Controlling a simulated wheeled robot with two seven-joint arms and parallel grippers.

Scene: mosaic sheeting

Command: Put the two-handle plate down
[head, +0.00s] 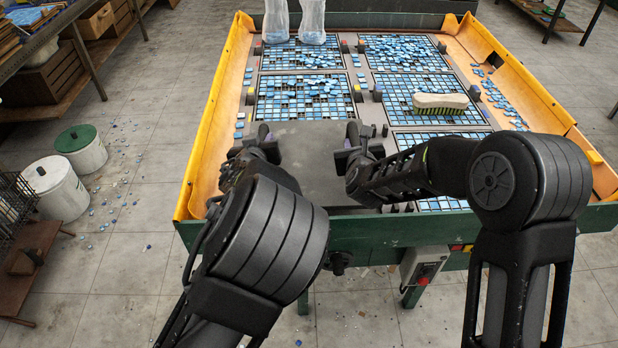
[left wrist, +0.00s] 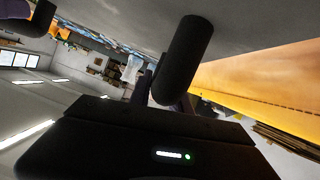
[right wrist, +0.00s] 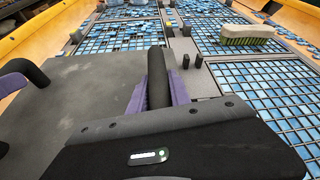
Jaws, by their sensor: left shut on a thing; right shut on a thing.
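The two-handle plate (head: 312,150) is a flat dark grey board with two black handles, over the near left part of the table. My left gripper (head: 262,142) is shut on its left handle, which shows large in the left wrist view (left wrist: 185,60). My right gripper (head: 355,147) is shut on its right handle, which stands between purple fingers in the right wrist view (right wrist: 158,80). The plate's grey face fills the left of that view (right wrist: 80,110). It looks roughly level. Whether it touches what lies beneath is hidden.
The table (head: 208,150) has orange side walls and a green front edge. Grid sheets with blue tiles (head: 305,97) fill its bed. A green-and-white brush (head: 440,103) lies on the right sheets. Two clear bags (head: 312,22) stand at the back. White buckets (head: 82,148) stand on the floor left.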

